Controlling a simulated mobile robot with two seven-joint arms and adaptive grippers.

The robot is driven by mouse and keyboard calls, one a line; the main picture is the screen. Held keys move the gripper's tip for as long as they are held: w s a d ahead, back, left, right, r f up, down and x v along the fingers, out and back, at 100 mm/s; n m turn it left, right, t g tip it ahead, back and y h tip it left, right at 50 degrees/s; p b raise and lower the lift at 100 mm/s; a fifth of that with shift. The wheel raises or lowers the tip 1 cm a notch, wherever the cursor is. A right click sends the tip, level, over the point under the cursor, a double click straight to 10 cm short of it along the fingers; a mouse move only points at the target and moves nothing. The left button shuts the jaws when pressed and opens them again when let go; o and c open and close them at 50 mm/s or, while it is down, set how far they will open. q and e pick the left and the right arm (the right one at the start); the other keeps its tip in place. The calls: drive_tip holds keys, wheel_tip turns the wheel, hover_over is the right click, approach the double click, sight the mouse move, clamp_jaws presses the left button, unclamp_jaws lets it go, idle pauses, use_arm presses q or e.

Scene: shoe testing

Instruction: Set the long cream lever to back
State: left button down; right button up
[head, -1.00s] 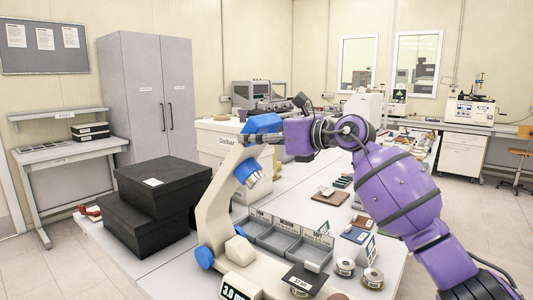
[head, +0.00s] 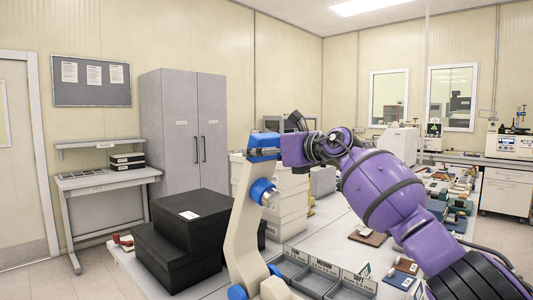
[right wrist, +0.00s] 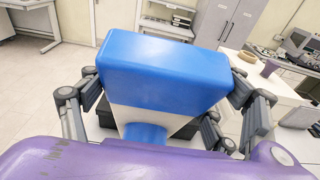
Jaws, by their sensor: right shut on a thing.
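The long cream lever (head: 243,235) stands at the picture's centre in the head view, leaning slightly right toward its top. A blue block (head: 263,140) caps it, and a blue round part (head: 262,191) sticks out below. My right gripper (head: 268,150) is shut on this blue top. In the right wrist view the blue block (right wrist: 165,75) fills the space between the fingers, with cream below it. The blue knob (head: 237,292) at the lever's foot is cut by the bottom edge. The machine's base is mostly out of view. My left gripper is not in view.
Black boxes (head: 190,235) stand on the table just left of the lever. Grey compartment trays (head: 318,278) lie right of its foot. Small brown and blue samples (head: 368,237) lie farther right. A grey cabinet (head: 183,130) stands behind, and air above the boxes is free.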

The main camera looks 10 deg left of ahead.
drive_tip(key=shift+a+r, duration=0.1)
drive_tip(key=shift+r, duration=0.35)
drive_tip(key=o, duration=1.4)
drive_tip(key=shift+o, duration=1.4)
drive_tip(key=shift+w+a+f, duration=0.1)
drive_tip(key=shift+a+f, duration=0.1)
drive_tip(key=shift+f, duration=0.2)
drive_tip(key=shift+d, duration=0.25)
drive_tip(key=v, duration=1.1)
drive_tip(key=shift+s+d, duration=0.3)
